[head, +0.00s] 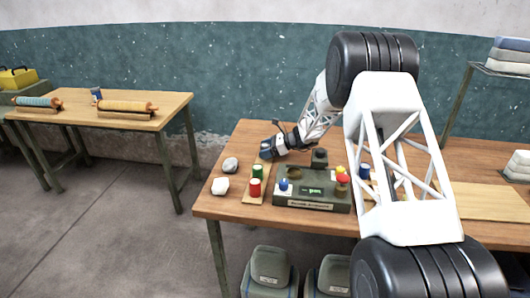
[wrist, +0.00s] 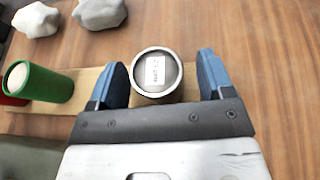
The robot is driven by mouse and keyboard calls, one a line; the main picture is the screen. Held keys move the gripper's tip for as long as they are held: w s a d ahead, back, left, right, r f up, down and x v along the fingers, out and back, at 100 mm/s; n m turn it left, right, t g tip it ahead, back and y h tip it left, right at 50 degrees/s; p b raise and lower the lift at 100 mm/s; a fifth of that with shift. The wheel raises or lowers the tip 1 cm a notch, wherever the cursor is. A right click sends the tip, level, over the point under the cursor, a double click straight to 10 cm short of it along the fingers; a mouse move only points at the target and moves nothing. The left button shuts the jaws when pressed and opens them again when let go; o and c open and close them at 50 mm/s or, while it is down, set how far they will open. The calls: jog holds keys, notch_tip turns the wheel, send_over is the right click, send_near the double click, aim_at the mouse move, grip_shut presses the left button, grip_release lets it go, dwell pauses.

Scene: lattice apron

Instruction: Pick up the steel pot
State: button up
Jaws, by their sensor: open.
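The steel pot (wrist: 142,90) is a round, open-looking metal cylinder with a bright rim and a pale label inside it. In the wrist view it stands on a light wooden strip (wrist: 88,80). My gripper (wrist: 162,64) is open, with one blue finger on each side of the pot and visible gaps on both sides; the right gap looks a little wider. In the head view my gripper (head: 268,152) is low over the left back part of the table, and I cannot make out the pot there.
A green cylinder (wrist: 45,84) and a red cylinder (head: 255,187) stand on the same strip. A grey stone (head: 230,165) and a white stone (head: 220,186) lie to the left. A control box (head: 312,204) with coloured knobs stands to the right on the wooden table (head: 225,207).

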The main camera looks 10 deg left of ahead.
dwell(0.5)
jog(key=c, duration=1.1)
